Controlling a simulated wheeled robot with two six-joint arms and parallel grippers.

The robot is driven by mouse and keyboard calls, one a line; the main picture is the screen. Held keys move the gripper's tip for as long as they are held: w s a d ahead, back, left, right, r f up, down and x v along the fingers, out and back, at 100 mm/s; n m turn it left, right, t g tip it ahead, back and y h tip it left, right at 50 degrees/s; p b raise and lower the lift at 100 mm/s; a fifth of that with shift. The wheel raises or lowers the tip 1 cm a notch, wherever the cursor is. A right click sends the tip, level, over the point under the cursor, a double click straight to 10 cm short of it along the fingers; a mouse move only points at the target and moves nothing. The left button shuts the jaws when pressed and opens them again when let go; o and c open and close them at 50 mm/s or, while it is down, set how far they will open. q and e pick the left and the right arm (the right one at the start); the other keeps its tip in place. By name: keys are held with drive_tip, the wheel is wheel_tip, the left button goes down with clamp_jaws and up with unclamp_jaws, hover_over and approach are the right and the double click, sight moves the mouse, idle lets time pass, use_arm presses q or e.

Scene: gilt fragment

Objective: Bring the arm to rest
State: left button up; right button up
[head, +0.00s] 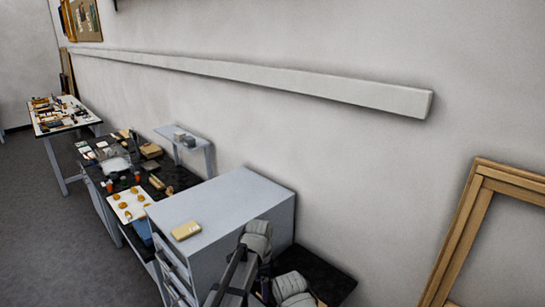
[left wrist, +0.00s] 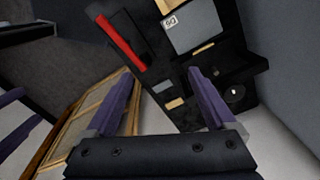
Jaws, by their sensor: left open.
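My left gripper (head: 232,281) is at the bottom of the head view, in front of the grey drawer cabinet (head: 215,203), partly cut off by the frame edge. In the left wrist view its two purple fingers (left wrist: 160,76) stand wide apart with nothing held between them. Beyond them, lower down, is a dark surface with small items. Two purple strips at the left edge of the left wrist view look like fingers of my right gripper, cut off. The head view does not clearly show the right gripper.
A yellowish block (head: 186,230) lies on the cabinet top. A cluttered black bench (head: 178,172) runs behind it, with a white table (head: 62,120) farther off. A wooden frame (head: 462,215) leans at the right wall. Open floor (head: 50,215) lies to the left.

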use_arm(q)
drive_tip(key=s+a+n, duration=1.3)
drive_tip(key=s+n, duration=0.1)
drive_tip(key=s+d+f+m+y+b, duration=0.1)
drive_tip(key=s+d+f+m+b, duration=0.2)
drive_tip(key=d+f+b, duration=0.7)
wheel_tip(320, 180, down, 3)
drive_tip(key=s+b, duration=0.2)
drive_tip(key=b, duration=0.1)
drive_tip(key=shift+s+d+r+m, duration=0.2)
drive_tip(key=shift+s+d+m, duration=0.1)
drive_tip(key=shift+d, duration=0.05)
drive_tip(key=shift+g, duration=0.3)
